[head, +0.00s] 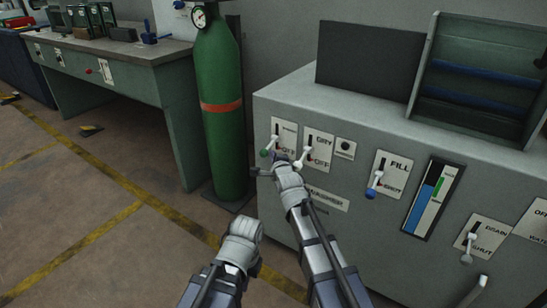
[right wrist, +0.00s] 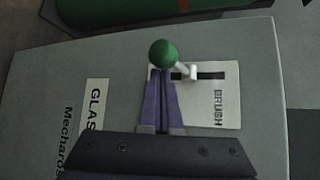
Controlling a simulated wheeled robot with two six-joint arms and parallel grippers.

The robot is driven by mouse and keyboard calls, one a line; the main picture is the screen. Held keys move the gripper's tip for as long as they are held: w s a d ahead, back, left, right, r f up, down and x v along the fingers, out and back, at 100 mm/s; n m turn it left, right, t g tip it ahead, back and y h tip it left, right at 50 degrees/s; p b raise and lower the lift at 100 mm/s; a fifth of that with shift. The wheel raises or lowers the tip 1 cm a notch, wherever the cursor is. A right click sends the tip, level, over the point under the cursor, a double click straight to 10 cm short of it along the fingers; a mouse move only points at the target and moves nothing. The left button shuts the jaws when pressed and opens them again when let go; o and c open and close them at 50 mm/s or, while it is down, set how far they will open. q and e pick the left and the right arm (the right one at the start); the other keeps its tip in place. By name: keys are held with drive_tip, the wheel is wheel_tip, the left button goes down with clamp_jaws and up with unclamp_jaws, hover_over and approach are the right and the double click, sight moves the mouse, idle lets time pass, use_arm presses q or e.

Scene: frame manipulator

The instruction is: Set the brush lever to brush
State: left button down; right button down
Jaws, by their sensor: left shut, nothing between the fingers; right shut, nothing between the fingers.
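The brush lever has a green knob (head: 264,153) and stands on the leftmost label plate of the grey cabinet's front. In the right wrist view its green knob (right wrist: 163,52) leans away from the BRUSH label (right wrist: 218,108), toward the opposite end of the dark slot (right wrist: 211,75). My right gripper (head: 278,162) is shut and empty, just below the lever. In the right wrist view its fingertips (right wrist: 161,74) lie at the knob's edge; I cannot tell whether they touch it. My left gripper (head: 245,230) is shut and empty, low and away from the panel.
A DRY/OFF lever with a white knob (head: 308,153) stands close right of the brush lever. Further right are a blue-knobbed FILL lever (head: 371,192), a level gauge (head: 433,198) and a DRAIN lever (head: 467,250). A green gas cylinder (head: 221,135) stands left of the cabinet.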

drive_tip(key=shift+s+a+r+m+g+y+p, duration=0.1)
drive_tip(key=shift+r+m+g+y+p, duration=0.55)
drive_tip(key=shift+p, duration=2.1)
drive_tip(key=shift+s+a+r+m+g+y+p, duration=0.1)
drive_tip(key=shift+r+m+g+p, duration=1.15)
drive_tip(key=shift+p, duration=1.45)
drive_tip(key=shift+r+n+g, duration=0.15)
drive_tip(key=shift+n+g, duration=0.15)
drive_tip(key=shift+g, duration=0.2)
drive_tip(key=shift+d+r+p, duration=0.1)
drive_tip(key=shift+r+p, duration=0.2)
drive_tip(key=shift+p, duration=0.2)
drive_tip(key=shift+w+r+p, duration=0.1)
drive_tip(key=shift+r+p, duration=0.65)
drive_tip(key=shift+p, duration=0.05)
drive_tip(key=p+v, duration=0.6)
drive_tip(key=v, duration=0.4)
drive_tip(key=shift+w+d, duration=0.2)
drive_tip(key=shift+d, duration=0.05)
